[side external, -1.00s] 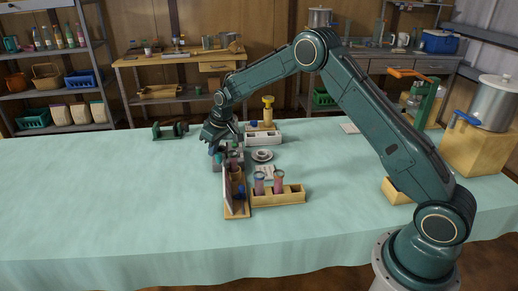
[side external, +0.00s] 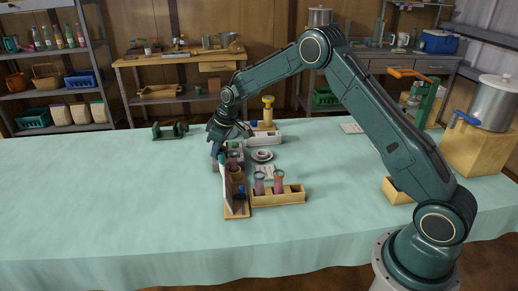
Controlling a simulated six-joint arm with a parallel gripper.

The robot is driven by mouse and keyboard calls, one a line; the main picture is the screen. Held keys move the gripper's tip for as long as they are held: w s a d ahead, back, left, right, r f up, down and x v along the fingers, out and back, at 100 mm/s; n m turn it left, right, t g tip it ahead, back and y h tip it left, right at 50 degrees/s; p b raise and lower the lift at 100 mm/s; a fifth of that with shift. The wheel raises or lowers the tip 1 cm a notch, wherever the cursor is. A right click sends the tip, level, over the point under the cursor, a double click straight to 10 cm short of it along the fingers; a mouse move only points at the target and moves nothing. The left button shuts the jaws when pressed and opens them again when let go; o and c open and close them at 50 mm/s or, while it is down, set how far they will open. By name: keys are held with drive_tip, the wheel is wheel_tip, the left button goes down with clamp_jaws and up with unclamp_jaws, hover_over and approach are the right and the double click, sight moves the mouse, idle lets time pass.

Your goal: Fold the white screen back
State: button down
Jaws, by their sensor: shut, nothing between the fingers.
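The white screen (side external: 226,187) appears as a thin pale panel, seen nearly edge-on. It stands roughly upright along the left side of a narrow wooden rack (side external: 237,212). My gripper (side external: 217,154) is shut with nothing held. It points down at the far end of the screen and rack, a little to the left. Whether its fingertips touch the screen cannot be told from this view. Small dark and coloured jars (side external: 235,160) stand in the rack just right of the gripper, partly hidden by the screen and the gripper.
A wooden box with pink jars (side external: 292,196) adjoins the rack on the right. A saucer (side external: 262,156), a white tray (side external: 265,139) and a yellow-topped item (side external: 267,103) lie behind it. A green stand (side external: 170,131) is at back left. The cloth-covered table (side external: 110,195) is clear on the left.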

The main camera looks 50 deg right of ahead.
drive_tip(key=n, duration=0.2)
drive_tip(key=s+n+y, duration=0.1)
drive_tip(key=n, duration=0.1)
drive_tip(key=d+n+g, duration=0.1)
drive_tip(key=n, duration=0.1)
drive_tip(key=shift+s+d+y, duration=0.1)
drive_tip(key=shift+s+y, duration=0.2)
drive_tip(key=shift+s, duration=0.1)
drive_tip(key=n, duration=0.2)
drive_tip(key=d+n+g, duration=0.1)
drive_tip(key=n, duration=0.2)
drive_tip(key=s+d+n+g, duration=0.1)
drive_tip(key=n, duration=0.1)
drive_tip(key=shift+d+y, duration=0.1)
drive_tip(key=shift+y, duration=0.2)
drive_tip(key=shift+d, duration=0.1)
drive_tip(key=shift+w, duration=0.2)
drive_tip(key=shift+w, duration=0.55)
drive_tip(key=shift+s, duration=0.3)
